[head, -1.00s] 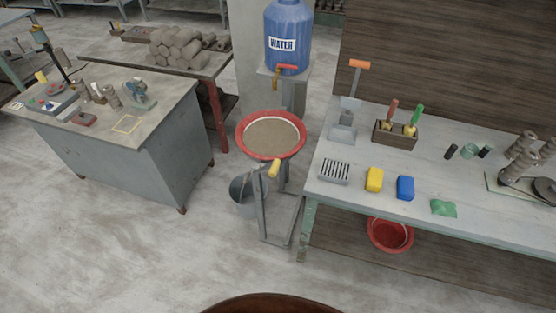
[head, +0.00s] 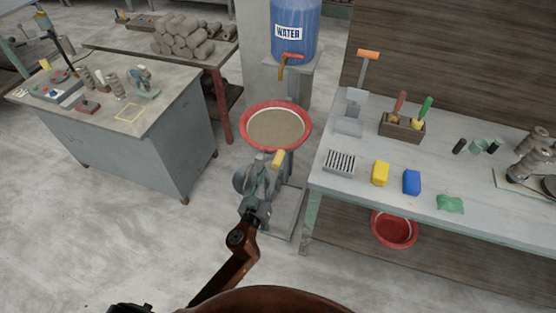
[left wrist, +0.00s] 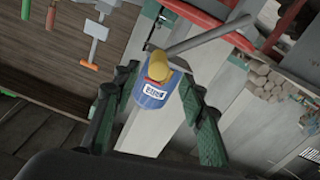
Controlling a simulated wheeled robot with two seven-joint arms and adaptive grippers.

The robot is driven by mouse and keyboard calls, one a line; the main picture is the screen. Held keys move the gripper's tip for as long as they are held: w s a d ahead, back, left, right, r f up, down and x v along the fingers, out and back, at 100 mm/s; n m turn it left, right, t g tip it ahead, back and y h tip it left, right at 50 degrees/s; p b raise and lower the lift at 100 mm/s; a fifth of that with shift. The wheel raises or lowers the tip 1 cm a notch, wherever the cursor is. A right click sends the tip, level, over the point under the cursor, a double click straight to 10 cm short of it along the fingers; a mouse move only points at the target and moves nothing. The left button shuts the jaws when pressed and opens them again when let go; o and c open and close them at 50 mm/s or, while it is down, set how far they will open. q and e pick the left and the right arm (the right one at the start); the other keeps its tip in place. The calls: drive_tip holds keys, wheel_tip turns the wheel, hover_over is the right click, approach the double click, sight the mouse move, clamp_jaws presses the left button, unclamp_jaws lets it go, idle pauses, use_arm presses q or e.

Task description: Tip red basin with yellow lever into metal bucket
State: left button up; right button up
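The red basin (head: 249,140) sits on its stand and holds greyish-brown matter; it looks level. Its yellow lever grip (head: 279,158) sticks out at the front. My left gripper (head: 266,165) is just in front of the basin, close to the lever. In the left wrist view my left gripper (left wrist: 160,103) is open, and the yellow lever grip (left wrist: 158,67) shows between and beyond its fingers, with no contact visible. The metal bucket is largely hidden behind my left gripper and cannot be picked out clearly. My right gripper is not in view.
A blue water barrel (head: 296,22) with a tap stands behind the basin. A workbench (head: 330,183) with tools, sponges and a box is on the right, with another red basin (head: 394,229) beneath it. A grey cabinet (head: 150,155) stands left. Floor between is clear.

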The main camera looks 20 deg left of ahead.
sight(278, 160)
use_arm(q)
drive_tip(key=shift+w+d+r, duration=0.1)
drive_tip(key=shift+w+r, duration=0.25)
drive_tip(key=w, duration=0.6)
drive_tip(key=shift+f, duration=0.1)
drive_tip(key=shift+w, duration=0.45)
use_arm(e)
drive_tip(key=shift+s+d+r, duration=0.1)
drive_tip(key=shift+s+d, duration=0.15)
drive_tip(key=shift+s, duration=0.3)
use_arm(q)
drive_tip(key=c, duration=1)
clamp_jaws()
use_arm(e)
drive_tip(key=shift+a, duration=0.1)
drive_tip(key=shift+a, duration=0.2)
